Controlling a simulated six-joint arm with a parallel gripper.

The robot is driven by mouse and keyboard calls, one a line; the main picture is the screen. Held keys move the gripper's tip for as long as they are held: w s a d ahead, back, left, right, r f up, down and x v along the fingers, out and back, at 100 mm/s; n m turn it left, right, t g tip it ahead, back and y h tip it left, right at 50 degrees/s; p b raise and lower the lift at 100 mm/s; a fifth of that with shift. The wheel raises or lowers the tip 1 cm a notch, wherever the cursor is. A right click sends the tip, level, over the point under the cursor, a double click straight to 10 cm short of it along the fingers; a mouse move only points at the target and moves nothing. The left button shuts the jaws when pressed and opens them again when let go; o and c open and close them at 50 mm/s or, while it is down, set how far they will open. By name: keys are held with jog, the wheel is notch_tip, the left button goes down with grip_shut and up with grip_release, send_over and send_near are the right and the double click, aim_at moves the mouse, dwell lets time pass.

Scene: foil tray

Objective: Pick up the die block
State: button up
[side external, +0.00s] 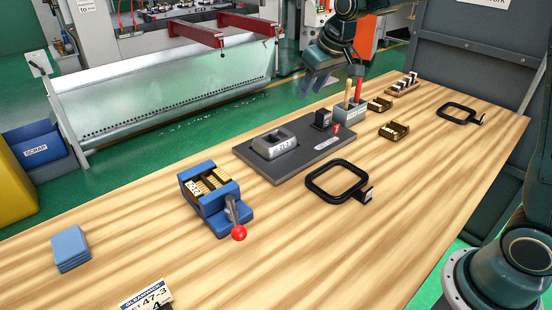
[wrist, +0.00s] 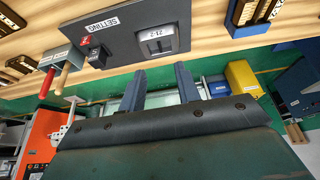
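A grey metal block with a rectangular opening in its top, which looks like the die block (side external: 275,145), sits on the left part of a dark plate (side external: 310,160) on the table. In the wrist view the block (wrist: 166,44) shows a small label on its side, beyond my fingertips. My gripper (side external: 319,82) hangs behind the table's far edge in the side view, well away from the block. In the wrist view its two blue fingers (wrist: 159,68) are spread apart with nothing between them.
A blue fixture (side external: 218,212) with a red-knobbed lever holds brass pieces. A grey holder (side external: 350,112) with upright handles stands right of the plate. Black rectangular frames (side external: 313,177), small trays (side external: 394,131) and blue pads (side external: 71,248) lie around.

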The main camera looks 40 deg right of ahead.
jog(key=w+d+f, duration=0.1)
jog(key=w+f, duration=0.7)
jog(key=w, duration=0.1)
jog(key=shift+w, duration=0.2)
jog(key=shift+d+f, duration=0.1)
send_over(274, 137)
jog(key=s, duration=0.2)
jog(key=shift+s+f, duration=0.2)
jog(key=shift+f, duration=3.7)
jog(key=shift+x, duration=2.6)
jog(key=shift+s, duration=0.1)
jog(key=shift+c, duration=0.4)
grip_shut()
